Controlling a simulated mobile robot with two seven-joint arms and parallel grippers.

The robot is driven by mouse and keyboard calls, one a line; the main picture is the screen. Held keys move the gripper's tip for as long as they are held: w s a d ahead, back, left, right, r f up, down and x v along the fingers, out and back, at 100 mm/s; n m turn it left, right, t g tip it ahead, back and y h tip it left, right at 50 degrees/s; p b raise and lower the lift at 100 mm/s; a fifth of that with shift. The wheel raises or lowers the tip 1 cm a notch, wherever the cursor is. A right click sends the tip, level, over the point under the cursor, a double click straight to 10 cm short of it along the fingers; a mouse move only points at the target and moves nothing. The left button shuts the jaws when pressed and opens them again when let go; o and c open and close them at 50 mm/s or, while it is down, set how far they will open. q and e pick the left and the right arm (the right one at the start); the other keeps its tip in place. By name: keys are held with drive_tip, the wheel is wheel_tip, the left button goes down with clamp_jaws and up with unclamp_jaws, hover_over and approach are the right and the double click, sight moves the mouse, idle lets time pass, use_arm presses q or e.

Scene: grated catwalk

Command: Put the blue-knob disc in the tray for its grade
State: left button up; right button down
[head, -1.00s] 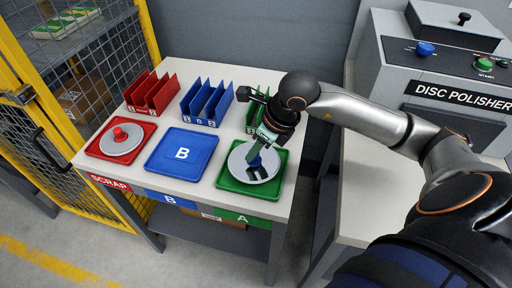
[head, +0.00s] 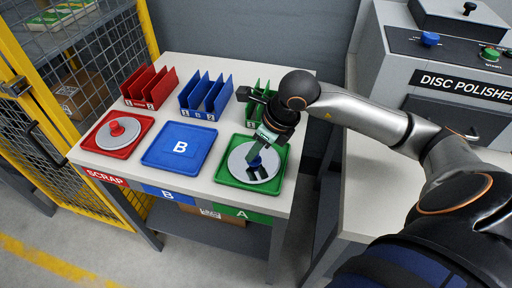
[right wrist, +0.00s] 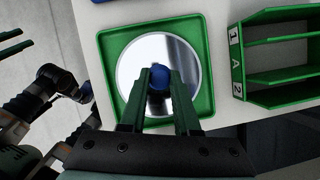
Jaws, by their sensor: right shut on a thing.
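A polished round disc (head: 249,174) with a blue knob (head: 255,162) is in the green tray (head: 222,176) marked A, and appears to lie flat there. My right gripper (head: 262,150) reaches down from above and is shut on the blue knob. In the right wrist view the two green fingers stand on either side of the blue knob (right wrist: 160,75), over the shiny disc (right wrist: 190,60). The blue tray (head: 160,158) marked B is empty. The red tray (head: 88,146) marked SCRAP holds another disc (head: 133,137) with a red knob (head: 117,129).
Red (head: 150,86), blue (head: 205,97) and green (head: 253,112) slotted racks stand behind the trays. A disc polisher (head: 460,90) is at the right. A yellow-framed mesh fence (head: 60,100) borders the table at the left.

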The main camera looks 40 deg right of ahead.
drive_tip(key=shift+c, duration=0.8)
unclamp_jaws()
drive_tip(key=shift+r, duration=0.15)
drive_tip(key=shift+r+p, duration=2.7)
drive_tip(key=shift+r, duration=1.2)
